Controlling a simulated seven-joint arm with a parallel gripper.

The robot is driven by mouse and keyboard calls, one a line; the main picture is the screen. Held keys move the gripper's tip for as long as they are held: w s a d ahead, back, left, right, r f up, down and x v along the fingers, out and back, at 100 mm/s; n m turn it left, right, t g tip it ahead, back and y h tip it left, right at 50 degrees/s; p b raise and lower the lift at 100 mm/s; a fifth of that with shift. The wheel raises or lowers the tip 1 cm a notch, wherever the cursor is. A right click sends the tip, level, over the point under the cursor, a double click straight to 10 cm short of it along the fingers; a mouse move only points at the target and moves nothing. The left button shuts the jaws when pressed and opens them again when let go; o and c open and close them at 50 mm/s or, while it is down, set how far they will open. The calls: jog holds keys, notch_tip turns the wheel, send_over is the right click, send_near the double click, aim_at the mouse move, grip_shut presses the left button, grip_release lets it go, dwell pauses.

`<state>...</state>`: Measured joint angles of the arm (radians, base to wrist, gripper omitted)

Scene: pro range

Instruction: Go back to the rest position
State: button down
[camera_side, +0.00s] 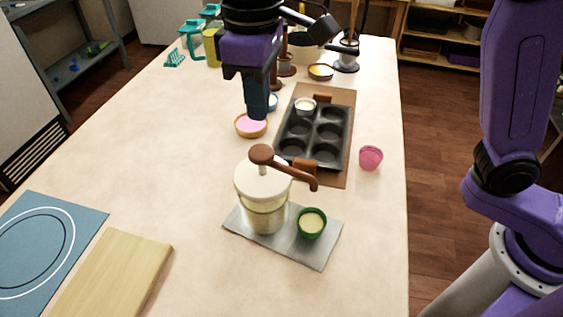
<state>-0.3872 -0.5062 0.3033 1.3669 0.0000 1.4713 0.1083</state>
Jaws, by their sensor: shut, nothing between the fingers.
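My gripper (258,112) points straight down above the table, in the upper middle of the side view. Its fingers are together with nothing between them. It hangs close to a bowl of pink content (251,125) and to the left of the dark muffin tin (344,127); I cannot tell its exact height.
A pump jar (263,205) and green cup (311,223) stand on a grey tray (318,255). A pink cup (370,158) is right of the tin. A wooden board (115,270) and blue mat (75,212) lie front left. The table's left middle is clear.

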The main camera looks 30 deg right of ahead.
jog(key=shift+r, duration=0.35)
jog(key=s+d+f+n, duration=0.1)
jog(key=s+d+f, duration=0.3)
jog(key=d, duration=0.6)
jog(key=s+d+f+n, duration=0.1)
jog(key=s+d+f, duration=0.3)
jog(key=s+d, duration=0.5)
jog(key=s+d+f+n, duration=0.1)
jog(key=s+d+f, duration=0.3)
jog(key=s+d, duration=0.3)
jog(key=d, duration=0.3)
jog(key=shift+d+f+n, duration=0.3)
jog(key=shift+f, duration=0.1)
